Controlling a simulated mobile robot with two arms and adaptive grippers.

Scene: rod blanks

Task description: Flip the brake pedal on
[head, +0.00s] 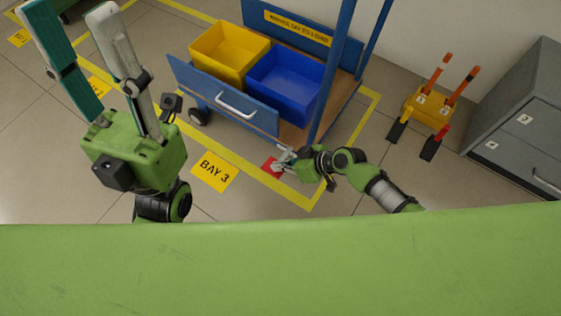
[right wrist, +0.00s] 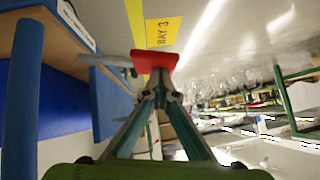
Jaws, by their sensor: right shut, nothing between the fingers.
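The brake pedal (head: 270,165) is a small red plate low at the near corner of the blue cart (head: 225,95). In the right wrist view the red pedal (right wrist: 155,60) is just ahead of my fingertips, with a grey bar running left from it toward the cart. My right gripper (head: 279,162) is shut and empty, its tips at the pedal; in the right wrist view the closed tips (right wrist: 160,84) overlap its lower edge. I cannot tell whether they touch. My left gripper (head: 68,12) is raised at the upper left, open and empty, away from the cart.
The cart carries a yellow bin (head: 224,70) and a blue bin (head: 297,98). Yellow floor lines and a BAY 3 marker (head: 215,171) lie beside it. An orange stand (head: 428,110) and a grey cabinet (head: 519,130) are at the right. Floor between them and the cart is clear.

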